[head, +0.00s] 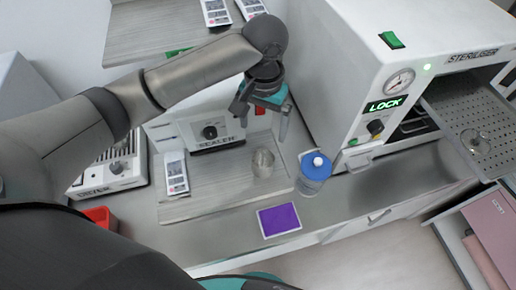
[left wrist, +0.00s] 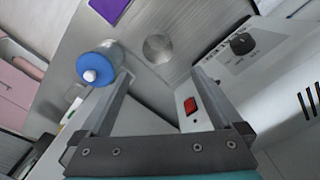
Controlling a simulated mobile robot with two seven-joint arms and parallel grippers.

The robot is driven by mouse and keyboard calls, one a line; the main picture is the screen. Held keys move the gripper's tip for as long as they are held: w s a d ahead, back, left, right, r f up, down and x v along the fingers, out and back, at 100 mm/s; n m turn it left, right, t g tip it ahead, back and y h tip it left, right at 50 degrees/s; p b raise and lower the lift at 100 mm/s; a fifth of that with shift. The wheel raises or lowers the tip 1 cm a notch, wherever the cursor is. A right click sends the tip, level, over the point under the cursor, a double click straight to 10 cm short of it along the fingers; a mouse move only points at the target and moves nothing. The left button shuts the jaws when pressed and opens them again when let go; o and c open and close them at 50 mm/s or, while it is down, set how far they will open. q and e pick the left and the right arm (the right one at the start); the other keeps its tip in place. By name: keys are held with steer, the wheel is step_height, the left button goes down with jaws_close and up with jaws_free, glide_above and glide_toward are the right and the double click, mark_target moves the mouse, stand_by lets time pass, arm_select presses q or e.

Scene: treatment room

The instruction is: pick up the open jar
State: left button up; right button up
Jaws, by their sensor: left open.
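The open jar (head: 263,163) is a small clear glass cup standing upright on the grey board in front of the sealer. It also shows in the left wrist view (left wrist: 157,48), seen from above, just beyond and between the fingertips. My left gripper (head: 264,126) is open and empty, pointing down above and slightly behind the jar, apart from it. In the left wrist view its two fingers (left wrist: 160,76) are spread wide. A jar with a blue lid (head: 314,172) stands to the right of the open jar; it also shows in the left wrist view (left wrist: 98,62). My right gripper is not seen.
The sealer (head: 210,133) stands close behind the open jar, and the steriliser (head: 385,60) with its pulled-out tray (head: 480,115) is to the right. A purple pad (head: 279,219) lies near the counter's front edge. White pouches (head: 175,174) lie on the left.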

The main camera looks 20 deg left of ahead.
arm_select(q)
step_height(320, 180, down, 5)
glide_toward(262, 163)
steer(key=shift+s+d+b, duration=0.25)
steer(key=shift+s+b, duration=0.2)
steer(key=shift+s, duration=0.35)
steer(key=shift+f, duration=0.45)
steer(key=f, duration=0.5)
steer(key=shift+s, duration=0.3)
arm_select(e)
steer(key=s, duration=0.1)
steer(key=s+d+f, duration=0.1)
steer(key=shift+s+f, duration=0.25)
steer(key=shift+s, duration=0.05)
arm_select(q)
steer(key=c, duration=1.3)
steer(key=shift+c, duration=0.5)
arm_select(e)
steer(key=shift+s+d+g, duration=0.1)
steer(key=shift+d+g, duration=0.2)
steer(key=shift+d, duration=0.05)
